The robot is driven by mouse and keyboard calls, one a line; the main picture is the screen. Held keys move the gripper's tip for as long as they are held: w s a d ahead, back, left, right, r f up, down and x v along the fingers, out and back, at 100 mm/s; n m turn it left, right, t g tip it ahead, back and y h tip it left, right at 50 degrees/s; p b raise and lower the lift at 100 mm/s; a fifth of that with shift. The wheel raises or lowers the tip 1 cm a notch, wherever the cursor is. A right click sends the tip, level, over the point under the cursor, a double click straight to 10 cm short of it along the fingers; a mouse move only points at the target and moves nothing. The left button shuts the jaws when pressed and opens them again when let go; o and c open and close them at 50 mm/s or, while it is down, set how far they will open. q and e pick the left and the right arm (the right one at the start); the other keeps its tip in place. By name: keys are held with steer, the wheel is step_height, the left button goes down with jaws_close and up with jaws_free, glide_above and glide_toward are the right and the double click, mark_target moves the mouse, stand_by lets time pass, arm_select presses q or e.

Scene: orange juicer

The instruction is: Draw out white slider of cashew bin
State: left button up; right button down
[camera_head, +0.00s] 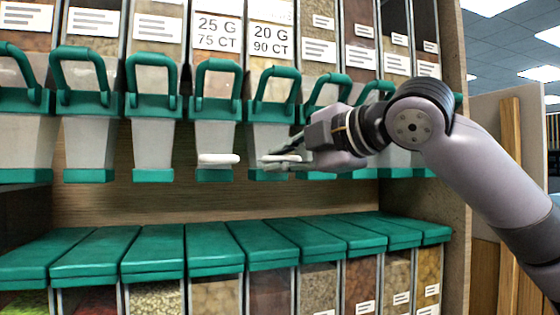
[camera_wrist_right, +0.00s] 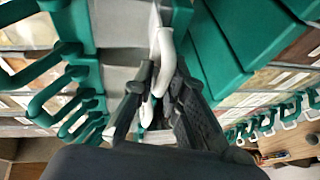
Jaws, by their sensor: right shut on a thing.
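My right gripper (camera_head: 270,163) reaches in from the right and is shut on a white slider (camera_head: 284,158) at the lower front of the bin labelled 20 G 90 CT (camera_head: 268,136). In the right wrist view the gripper (camera_wrist_right: 160,80) has a white piece (camera_wrist_right: 147,110) between its dark fingers. A second white slider (camera_head: 218,159) sticks out of the neighbouring bin labelled 25 G 75 CT (camera_head: 214,135). A white slider (camera_wrist_right: 166,50) also shows just past the fingertips in the wrist view. No cashew label is readable. My left gripper is out of view.
More bins with green handles (camera_head: 85,70) hang on both sides in a tight row. A row of green lids (camera_head: 212,248) on lower bins juts out below. A wooden panel (camera_head: 345,200) lies between the rows. The shelf's side post (camera_head: 456,190) stands at the right.

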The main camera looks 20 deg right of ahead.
steer(key=c, duration=2)
jaws_free()
steer(key=shift+s+a+f, duration=0.1)
steer(key=shift+a+f, duration=0.05)
steer(key=shift+f, duration=0.4)
steer(key=o, duration=0.3)
steer(key=shift+s+r, duration=0.15)
steer(key=shift+s, duration=0.15)
steer(key=shift+r, duration=0.15)
steer(key=shift+a, duration=0.1)
steer(key=shift+r, duration=0.1)
steer(key=v, duration=1.2)
steer(key=shift+w, duration=0.1)
